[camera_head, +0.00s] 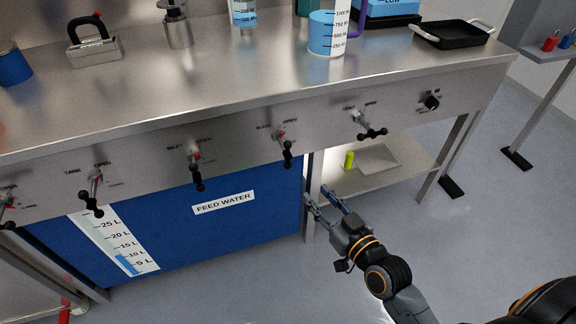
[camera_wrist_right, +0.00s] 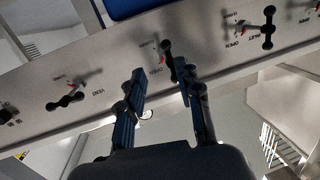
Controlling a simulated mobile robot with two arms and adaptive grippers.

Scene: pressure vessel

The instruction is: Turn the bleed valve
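The bleed valve (camera_head: 287,150) is on the steel front panel, between the inlet and vent valves. Its black knobbed handle hangs down, and its label is blurred. My right gripper (camera_head: 318,192) is open and empty, below and a little right of the handle in the head view. In the right wrist view the gripper (camera_wrist_right: 160,72) has its two fingers spread, and the bleed valve handle (camera_wrist_right: 168,60) shows beyond the gap between the tips. I see no clear contact. My left gripper is in neither view.
The inlet valve (camera_head: 196,170) and tank valve (camera_head: 92,193) are to the left, their handles hanging down. The vent valve (camera_head: 370,131) is to the right, its handle nearly level. A blue feed water tank (camera_head: 255,215) and a lower shelf (camera_head: 400,165) are under the bench.

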